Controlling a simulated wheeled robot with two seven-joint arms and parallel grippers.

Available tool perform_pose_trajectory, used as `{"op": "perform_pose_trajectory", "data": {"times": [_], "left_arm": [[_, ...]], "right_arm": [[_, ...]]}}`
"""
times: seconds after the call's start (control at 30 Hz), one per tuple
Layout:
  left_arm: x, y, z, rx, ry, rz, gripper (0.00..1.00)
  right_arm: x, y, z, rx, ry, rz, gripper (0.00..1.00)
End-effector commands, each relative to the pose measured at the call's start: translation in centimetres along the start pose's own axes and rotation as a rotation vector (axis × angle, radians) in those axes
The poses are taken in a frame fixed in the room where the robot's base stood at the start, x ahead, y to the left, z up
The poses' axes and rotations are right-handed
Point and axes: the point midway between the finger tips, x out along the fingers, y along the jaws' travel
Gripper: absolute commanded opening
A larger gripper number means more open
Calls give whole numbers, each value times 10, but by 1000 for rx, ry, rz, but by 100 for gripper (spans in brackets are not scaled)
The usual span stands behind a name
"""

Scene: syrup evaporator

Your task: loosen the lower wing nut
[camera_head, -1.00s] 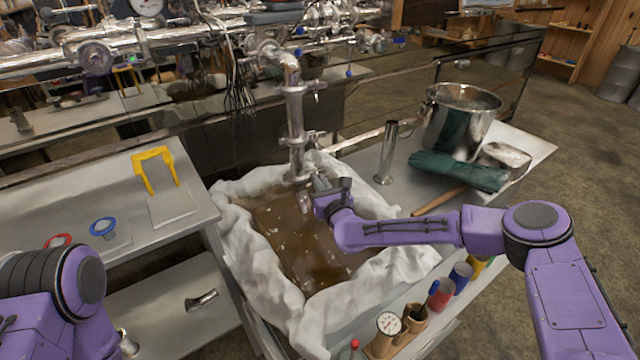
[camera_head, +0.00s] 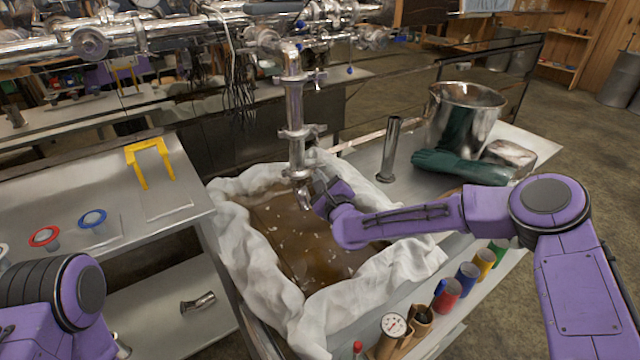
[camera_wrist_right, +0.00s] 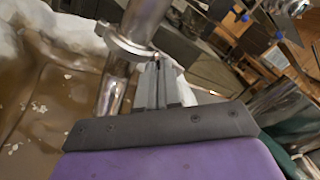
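A steel drain pipe (camera_head: 295,105) hangs down over the cloth-lined tub. Its clamps show one above another, with a wing nut (camera_head: 319,77) on the right of the upper one. In the right wrist view a clamp ring (camera_wrist_right: 124,43) circles the pipe. My right gripper (camera_head: 318,186) is at the right side of the pipe's low end, tilted. In the wrist view its fingers (camera_wrist_right: 157,66) are nearly together at the clamp's right end. They appear shut on the lower wing nut, which they mostly hide. My left gripper is out of view.
The tub's white cloth (camera_head: 400,262) surrounds brown liquid (camera_head: 310,245) below the gripper. A metal cylinder (camera_head: 390,150), a steel pot (camera_head: 462,118) and green gloves (camera_head: 460,167) stand or lie right. A dial thermometer (camera_head: 395,325) and several coloured cylinders line the front edge.

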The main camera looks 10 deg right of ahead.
Motion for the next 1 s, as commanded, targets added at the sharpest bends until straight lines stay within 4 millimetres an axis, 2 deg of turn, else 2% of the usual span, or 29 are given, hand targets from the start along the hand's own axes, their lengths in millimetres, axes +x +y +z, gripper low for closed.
{"op": "perform_pose_trajectory", "data": {"times": [0.33, 1.0], "left_arm": [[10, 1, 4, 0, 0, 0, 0], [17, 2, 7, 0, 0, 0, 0]], "right_arm": [[0, 2, 0, -328, -3, 0, 0], [0, 4, -1, -966, -3, 1, 0]]}}
